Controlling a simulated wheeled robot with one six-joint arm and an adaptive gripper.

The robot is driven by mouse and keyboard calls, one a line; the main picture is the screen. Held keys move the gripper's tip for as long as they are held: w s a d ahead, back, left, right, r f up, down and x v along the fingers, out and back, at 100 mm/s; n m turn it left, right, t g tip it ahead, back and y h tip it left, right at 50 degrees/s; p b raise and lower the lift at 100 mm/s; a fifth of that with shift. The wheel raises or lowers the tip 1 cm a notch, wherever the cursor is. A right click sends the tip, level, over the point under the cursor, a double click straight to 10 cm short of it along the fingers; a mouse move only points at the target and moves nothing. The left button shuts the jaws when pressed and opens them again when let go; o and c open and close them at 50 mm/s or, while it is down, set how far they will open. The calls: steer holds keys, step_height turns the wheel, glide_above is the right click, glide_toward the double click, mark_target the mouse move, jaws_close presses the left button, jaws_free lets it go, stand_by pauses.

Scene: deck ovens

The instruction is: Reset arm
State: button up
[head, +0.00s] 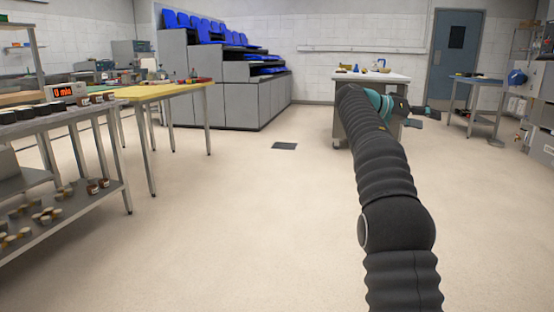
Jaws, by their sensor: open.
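My arm (388,190), in a black ribbed sleeve, rises from the lower right of the head view and bends at its top. Its teal wrist joint (374,99) shows beyond the bend. My gripper (425,117) points to the right, small in the picture, with its dark fingers apart. I see nothing between the fingers. The arm hides part of a white-topped counter (400,77) behind it.
A yellow-topped table (165,91) and a metal shelf table (70,113) with dark jars stand at left. Stepped grey units (225,107) with blue items stand at the back. A blue-topped table (478,80) stands at right. The middle floor is clear.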

steer(key=a+f+n+t+y, duration=0.2)
steer(key=a+f+n+y, duration=0.3)
steer(key=f, duration=0.4)
steer(key=s+a+f+n+y+p, duration=0.1)
steer(key=s+a+f+n+y, duration=0.15)
steer(key=s+f, duration=0.2)
steer(key=s+a+f+n+y, duration=0.2)
steer(key=s+a+f, duration=0.15)
steer(key=s, duration=0.25)
steer(key=s+a+f+y+p, duration=0.1)
steer(key=s+a, duration=0.3)
steer(key=s, duration=0.7)
steer(key=s+a+f+t+y+p, duration=0.1)
steer(key=s+a, duration=0.4)
steer(key=s, duration=0.6)
steer(key=s+a+f+t+y+p, duration=0.1)
steer(key=s+a+f+y, duration=0.2)
steer(key=s, duration=0.8)
steer(key=shift+s+a+f+n+y+p, duration=0.25)
steer(key=shift+a+n+y+p, duration=0.15)
steer(key=shift+a, duration=0.35)
